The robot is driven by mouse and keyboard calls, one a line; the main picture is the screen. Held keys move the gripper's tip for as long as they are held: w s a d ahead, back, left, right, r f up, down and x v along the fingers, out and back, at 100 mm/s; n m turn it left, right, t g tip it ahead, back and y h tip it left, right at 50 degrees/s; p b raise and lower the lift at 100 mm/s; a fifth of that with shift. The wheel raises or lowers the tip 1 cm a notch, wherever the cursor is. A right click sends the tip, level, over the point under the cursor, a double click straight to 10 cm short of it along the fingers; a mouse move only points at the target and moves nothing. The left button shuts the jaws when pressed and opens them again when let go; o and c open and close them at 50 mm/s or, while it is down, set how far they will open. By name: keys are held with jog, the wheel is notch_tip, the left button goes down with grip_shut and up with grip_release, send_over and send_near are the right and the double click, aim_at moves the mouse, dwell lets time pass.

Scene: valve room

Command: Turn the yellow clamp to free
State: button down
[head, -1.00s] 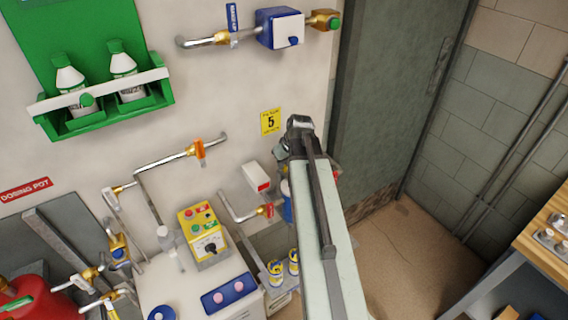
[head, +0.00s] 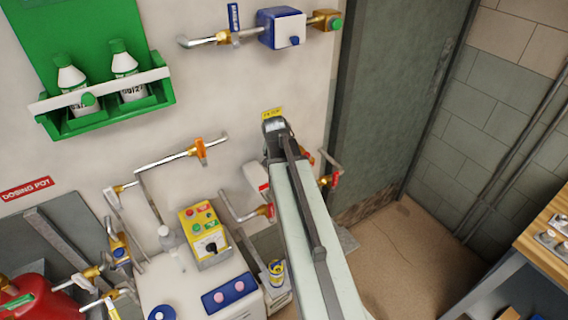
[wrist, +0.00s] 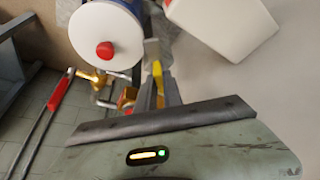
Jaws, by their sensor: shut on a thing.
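The yellow clamp (wrist: 158,72) shows as a narrow strip in the wrist view, between the fingers of my gripper (wrist: 159,84). My gripper is shut on it. The clamp sits beside a white-faced filter housing (wrist: 97,35) with a red knob (wrist: 105,50) and a blue edge. Most of the clamp is hidden by the fingers, so its exact angle cannot be told. In the head view my arm covers the clamp and the fingertips.
A white box (wrist: 222,22) is close at the upper right of the wrist view. Brass fittings and a red lever (wrist: 61,90) lie to the left. In the head view a yellow control box (head: 205,234) and an orange-handled valve (head: 200,149) are left of my arm.

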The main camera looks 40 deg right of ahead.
jog(key=m+g, duration=0.1)
jog(key=m, duration=0.3)
jog(key=shift+w+m+g+h, duration=0.15)
jog(key=shift+m+g+h, duration=0.15)
jog(key=shift+g, duration=0.1)
jog(key=shift+a+m+g, duration=0.1)
jog(key=shift+m+g, duration=0.6)
jog(key=shift+m, duration=1.2)
jog(key=c, duration=1.5)
grip_release()
jog(key=p+v, duration=0.7)
jog(key=shift+w+a+r, duration=0.1)
jog(key=shift+a+r, duration=0.15)
jog(key=shift+r, duration=0.1)
